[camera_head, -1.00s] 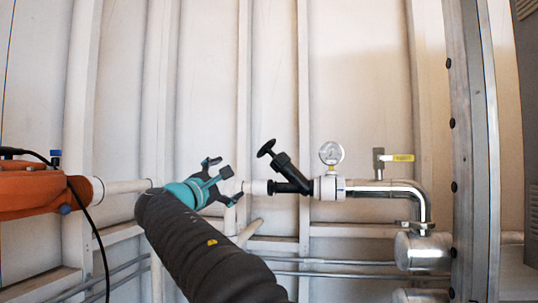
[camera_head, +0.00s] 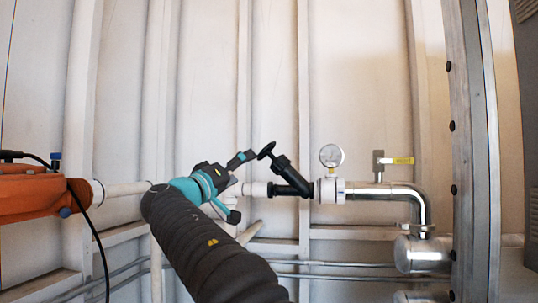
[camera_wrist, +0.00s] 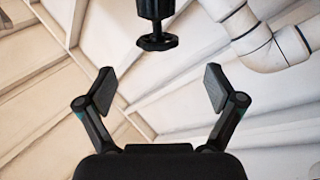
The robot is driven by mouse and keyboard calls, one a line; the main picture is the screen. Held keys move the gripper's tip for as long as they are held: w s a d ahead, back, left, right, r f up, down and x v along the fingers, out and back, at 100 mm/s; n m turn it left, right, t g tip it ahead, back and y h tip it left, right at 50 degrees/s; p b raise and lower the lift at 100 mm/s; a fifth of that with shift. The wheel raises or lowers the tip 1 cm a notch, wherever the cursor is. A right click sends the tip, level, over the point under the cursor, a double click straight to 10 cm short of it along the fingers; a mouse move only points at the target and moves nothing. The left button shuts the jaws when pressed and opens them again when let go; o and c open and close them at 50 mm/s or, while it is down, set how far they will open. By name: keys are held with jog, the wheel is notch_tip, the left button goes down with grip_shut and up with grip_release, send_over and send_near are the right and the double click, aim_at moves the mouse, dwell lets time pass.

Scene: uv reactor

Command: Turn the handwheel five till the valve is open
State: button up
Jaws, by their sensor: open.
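The handwheel (camera_head: 266,150) is small and black. It sits on the slanted stem of a black valve (camera_head: 290,178) in the white pipe line at the middle of the head view. In the wrist view the handwheel (camera_wrist: 157,42) shows at the top centre, beyond the fingertips. My gripper (camera_head: 237,187) is open and empty, just left of the handwheel in the head view. In the wrist view my gripper (camera_wrist: 160,88) has its two pads wide apart, with the wheel roughly midway between them and not touched.
A bent metal pipe (camera_head: 418,203) runs down there. An orange unit (camera_head: 40,190) with a black cable is at the left. A metal post (camera_head: 470,150) stands at the right.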

aim_at(266, 156)
jog(key=p+x, duration=0.4)
jog(key=x, duration=0.8)
jog(key=shift+w+d, duration=0.2)
jog(key=c, duration=1)
